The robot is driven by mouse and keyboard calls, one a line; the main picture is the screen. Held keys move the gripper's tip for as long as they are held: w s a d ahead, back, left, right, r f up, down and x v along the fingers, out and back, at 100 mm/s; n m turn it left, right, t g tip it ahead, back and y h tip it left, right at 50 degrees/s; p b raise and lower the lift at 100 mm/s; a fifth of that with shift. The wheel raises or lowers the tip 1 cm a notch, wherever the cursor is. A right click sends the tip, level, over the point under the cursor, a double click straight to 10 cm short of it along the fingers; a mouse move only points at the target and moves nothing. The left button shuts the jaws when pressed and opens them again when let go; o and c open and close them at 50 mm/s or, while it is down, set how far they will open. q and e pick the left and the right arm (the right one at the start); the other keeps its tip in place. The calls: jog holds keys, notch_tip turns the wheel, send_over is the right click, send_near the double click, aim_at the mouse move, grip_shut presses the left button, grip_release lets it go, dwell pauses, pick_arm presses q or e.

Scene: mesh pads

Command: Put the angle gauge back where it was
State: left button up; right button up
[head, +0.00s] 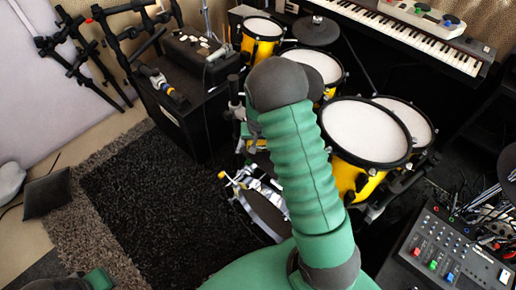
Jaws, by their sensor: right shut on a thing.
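My right arm rises from the bottom centre as a ribbed green sleeve with a dark grey rounded joint on top. My right gripper is largely hidden by this arm, and its fingertips cannot be made out. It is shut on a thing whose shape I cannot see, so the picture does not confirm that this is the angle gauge. A small tool with blue and yellow parts (162,84) lies on top of the black box at the upper left; I cannot tell what it is. Only a green and grey bit of my left arm shows at the bottom left; its gripper is out of view.
A yellow drum kit with white heads (364,130) stands at the centre right. A keyboard (415,32) is behind it. A mixer (446,252) with cables is at the lower right. A black box (187,113) and a black rack (85,45) stand left. The dark rug (130,205) is largely clear.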

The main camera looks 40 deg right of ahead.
aim_at(259, 146)
jog(key=f, duration=0.1)
jog(key=f+b, duration=0.1)
jog(key=f, duration=0.1)
jog(key=shift+s+d+f, duration=0.1)
jog(key=shift+d, duration=0.1)
jog(key=shift+d+f+b, duration=0.1)
jog(key=shift+f+b, duration=0.25)
jog(key=shift+f, duration=0.05)
jog(key=shift+r, duration=0.1)
jog(key=o, duration=1.5)
jog(key=shift+c, duration=0.2)
